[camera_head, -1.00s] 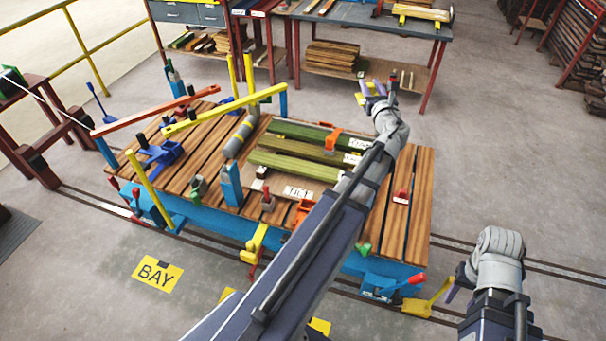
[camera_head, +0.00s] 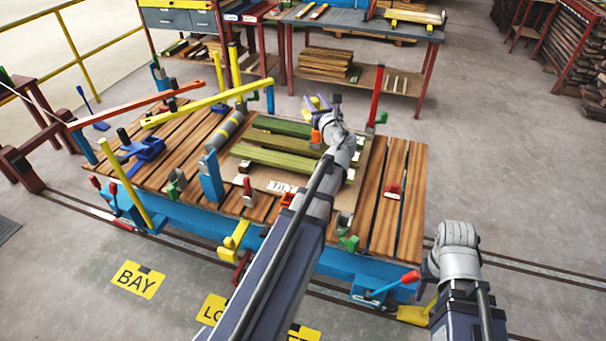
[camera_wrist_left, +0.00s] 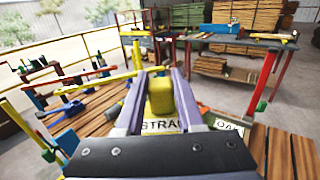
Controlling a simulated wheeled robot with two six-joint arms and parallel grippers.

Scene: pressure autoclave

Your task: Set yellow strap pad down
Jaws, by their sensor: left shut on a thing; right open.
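My left gripper (camera_head: 316,103) is shut on the yellow strap pad. The pad is a small yellow block (camera_wrist_left: 161,97) between the two purple-grey fingers in the left wrist view. In the head view the pad is mostly hidden by the gripper, which is over the far side of the wooden deck (camera_head: 398,190), near the green boards (camera_head: 275,160). In the left wrist view a pale label reading STRAP (camera_wrist_left: 160,126) shows below and beyond the pad. Whether the pad touches anything is unclear. My right gripper (camera_head: 428,275) is open and empty, beside the deck's right front corner.
A red upright post (camera_head: 376,95) stands at the deck's far edge, right of my left gripper. Yellow and orange bars (camera_head: 205,103) rise over the left side. A blue clamp with a red handle (camera_head: 385,287) is near my right gripper. A workbench (camera_head: 360,25) stands behind.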

